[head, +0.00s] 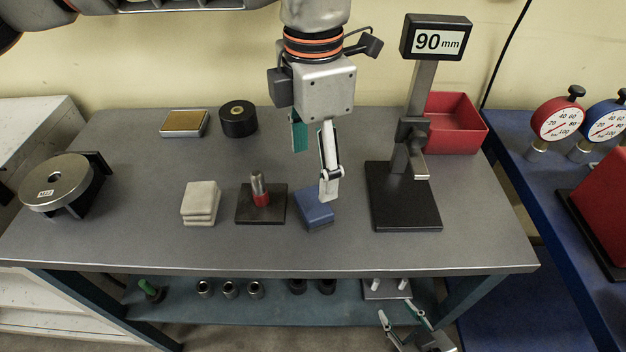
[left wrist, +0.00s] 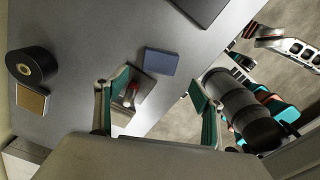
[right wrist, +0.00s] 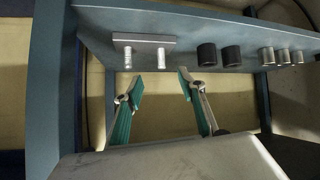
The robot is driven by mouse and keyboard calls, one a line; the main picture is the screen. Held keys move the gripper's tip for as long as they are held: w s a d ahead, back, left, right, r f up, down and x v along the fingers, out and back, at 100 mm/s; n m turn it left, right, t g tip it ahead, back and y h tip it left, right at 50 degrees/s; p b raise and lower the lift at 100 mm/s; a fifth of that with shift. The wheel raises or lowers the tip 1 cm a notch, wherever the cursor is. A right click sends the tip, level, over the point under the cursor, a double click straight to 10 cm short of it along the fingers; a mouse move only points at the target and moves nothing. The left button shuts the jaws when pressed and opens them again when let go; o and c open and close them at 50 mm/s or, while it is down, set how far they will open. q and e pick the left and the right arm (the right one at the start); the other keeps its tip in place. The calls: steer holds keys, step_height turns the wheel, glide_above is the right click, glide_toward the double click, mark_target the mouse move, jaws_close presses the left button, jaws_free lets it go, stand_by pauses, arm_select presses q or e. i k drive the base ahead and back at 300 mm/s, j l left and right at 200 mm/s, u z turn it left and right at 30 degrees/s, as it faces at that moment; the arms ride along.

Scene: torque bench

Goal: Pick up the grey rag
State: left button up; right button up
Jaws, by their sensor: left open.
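The grey rag (head: 200,203) is a light grey folded cloth lying flat on the bench top, left of the plate with the red-based pin. It also shows in the left wrist view (left wrist: 122,117), partly hidden by a finger. My left gripper (head: 315,170) is open and empty, above the bench near the blue folded cloth (head: 316,212) and well to the right of the rag. Its fingers stand wide apart in the left wrist view (left wrist: 155,100). My right gripper (head: 404,326) is open and empty, low in front of the bench's lower shelf; it shows in the right wrist view (right wrist: 158,92).
The plate with the pin (head: 245,212) stands between rag and blue cloth. A gauge stand (head: 405,210) reading 90 mm and a red bin (head: 458,130) are to the right. A black roll (head: 238,120), tan pad (head: 184,123) and round metal device (head: 62,185) are behind and left.

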mark_target(201, 201)
steer(key=k, duration=1)
